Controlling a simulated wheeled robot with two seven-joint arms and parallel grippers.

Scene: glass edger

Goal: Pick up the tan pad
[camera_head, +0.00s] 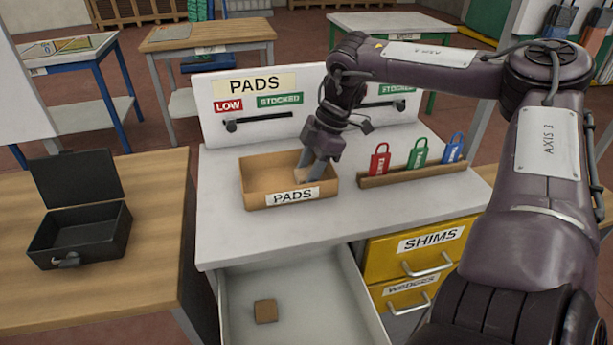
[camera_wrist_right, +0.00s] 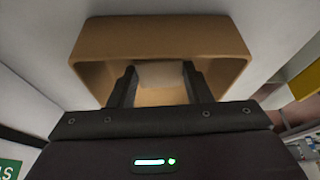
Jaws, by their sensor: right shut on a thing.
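My right gripper (camera_head: 312,172) reaches down into the tan open box labelled PADS (camera_head: 258,198) on the grey worktop. In the right wrist view, the gripper's two dark fingers (camera_wrist_right: 158,86) are inside the box, one on each side of a light tan pad (camera_wrist_right: 160,74). The gripper is shut on this pad, which is still within the box walls. In the head view the pad is mostly hidden by the fingers and box. A second, brown square pad (camera_head: 265,310) lies in the open drawer (camera_head: 235,300) below. My left gripper is not in view.
A rack with red (camera_head: 379,160), green (camera_head: 418,153) and blue (camera_head: 453,148) tags stands right of the box. A panel marked PADS, LOW and STOCKED (camera_head: 300,85) rises behind. An open black case (camera_head: 80,235) sits on the left wooden table. The worktop's front is clear.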

